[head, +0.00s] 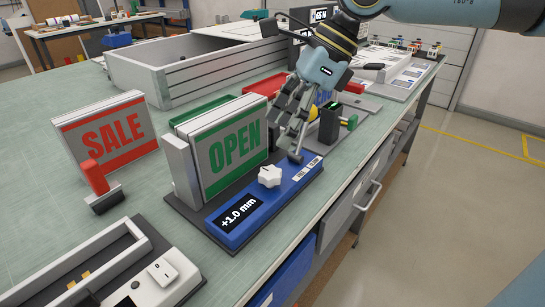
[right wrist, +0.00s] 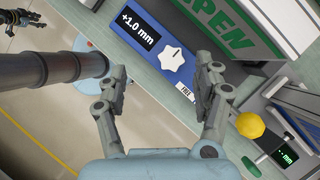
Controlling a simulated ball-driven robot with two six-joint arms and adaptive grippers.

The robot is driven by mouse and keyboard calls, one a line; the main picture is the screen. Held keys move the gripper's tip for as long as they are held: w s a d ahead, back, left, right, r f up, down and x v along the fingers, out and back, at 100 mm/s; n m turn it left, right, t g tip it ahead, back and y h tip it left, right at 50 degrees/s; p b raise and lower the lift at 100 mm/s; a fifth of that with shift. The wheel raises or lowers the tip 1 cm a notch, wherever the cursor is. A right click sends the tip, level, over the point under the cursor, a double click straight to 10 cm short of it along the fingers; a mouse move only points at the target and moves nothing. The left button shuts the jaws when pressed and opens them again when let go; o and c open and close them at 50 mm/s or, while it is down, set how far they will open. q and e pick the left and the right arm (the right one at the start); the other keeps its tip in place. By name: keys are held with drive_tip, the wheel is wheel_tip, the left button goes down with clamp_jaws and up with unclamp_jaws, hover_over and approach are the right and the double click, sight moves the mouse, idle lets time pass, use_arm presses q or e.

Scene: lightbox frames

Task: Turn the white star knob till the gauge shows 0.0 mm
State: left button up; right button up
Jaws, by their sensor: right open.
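The white star knob (head: 270,176) sits on a blue gauge block (head: 290,186) at the foot of the OPEN sign. The gauge display (head: 240,214) reads +1.0 mm. My right gripper (head: 292,138) is open above the block's far end, just beyond the knob, with its fingers pointing down. In the right wrist view, the knob (right wrist: 172,58) lies ahead of the open, empty fingers (right wrist: 161,78), nearer the right finger and apart from both. A dark jointed piece (right wrist: 20,18) at the upper left there may be my left gripper; its jaws are too small to read.
The OPEN sign (head: 234,148) stands close behind the block. The SALE sign (head: 108,135) and a red-handled tool (head: 97,180) are left. The bench's front edge is close.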

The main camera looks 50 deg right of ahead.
sight(270, 171)
drive_tip(key=shift+h, duration=0.6)
drive_tip(key=f, duration=0.3)
drive_tip(key=w+f+b, duration=0.1)
drive_tip(key=f, duration=0.3)
drive_tip(key=w+f+b, duration=0.1)
drive_tip(key=f, duration=0.2)
drive_tip(key=shift+w+a+f, duration=0.15)
drive_tip(key=shift+a, duration=0.2)
drive_tip(key=shift+g, duration=0.3)
drive_tip(key=c, duration=1.2)
drive_tip(key=shift+b, duration=0.35)
